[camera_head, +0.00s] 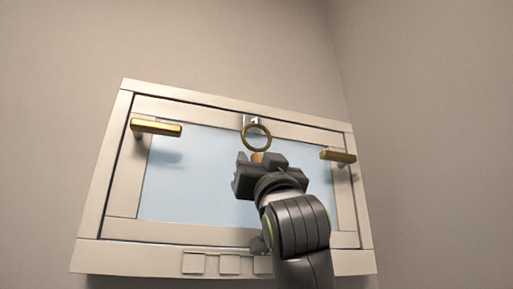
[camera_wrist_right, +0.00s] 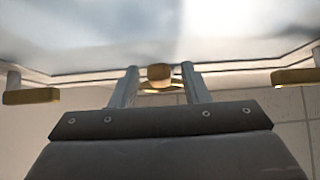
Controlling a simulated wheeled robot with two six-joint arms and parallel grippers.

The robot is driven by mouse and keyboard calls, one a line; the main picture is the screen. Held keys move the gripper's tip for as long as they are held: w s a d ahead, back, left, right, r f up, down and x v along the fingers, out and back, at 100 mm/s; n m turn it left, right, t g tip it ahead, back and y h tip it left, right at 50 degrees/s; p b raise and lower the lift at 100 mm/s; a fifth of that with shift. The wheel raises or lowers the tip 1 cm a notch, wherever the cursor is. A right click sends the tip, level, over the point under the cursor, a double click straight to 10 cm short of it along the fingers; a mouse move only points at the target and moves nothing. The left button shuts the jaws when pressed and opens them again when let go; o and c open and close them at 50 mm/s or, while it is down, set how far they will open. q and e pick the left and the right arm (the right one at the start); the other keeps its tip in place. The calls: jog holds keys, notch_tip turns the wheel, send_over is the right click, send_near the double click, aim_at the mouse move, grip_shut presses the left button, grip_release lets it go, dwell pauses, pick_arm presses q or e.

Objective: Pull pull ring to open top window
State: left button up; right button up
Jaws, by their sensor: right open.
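The top window (camera_head: 128,190) is a pale framed pane high on the wall and looks shut. A brass pull ring (camera_head: 257,137) hangs at the middle of its upper frame. My right gripper (camera_head: 258,160) is open just below the ring. A small brass piece (camera_head: 257,156) shows between its fingers. In the right wrist view a brass block (camera_wrist_right: 159,73) shows between the fingertips of my right gripper (camera_wrist_right: 160,82), with gaps on both sides. I cannot tell whether this is part of the ring. My left gripper is out of view.
Brass handles stick out at the window's left (camera_head: 156,128) and right (camera_head: 338,156), to either side of my right gripper. Several small pale tabs (camera_head: 230,264) line the lower frame. A side wall (camera_head: 430,130) stands at the right.

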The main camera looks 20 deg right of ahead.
jog(key=shift+w+r, duration=0.4)
jog(key=shift+w, duration=0.05)
jog(key=shift+c, duration=0.4)
grip_shut()
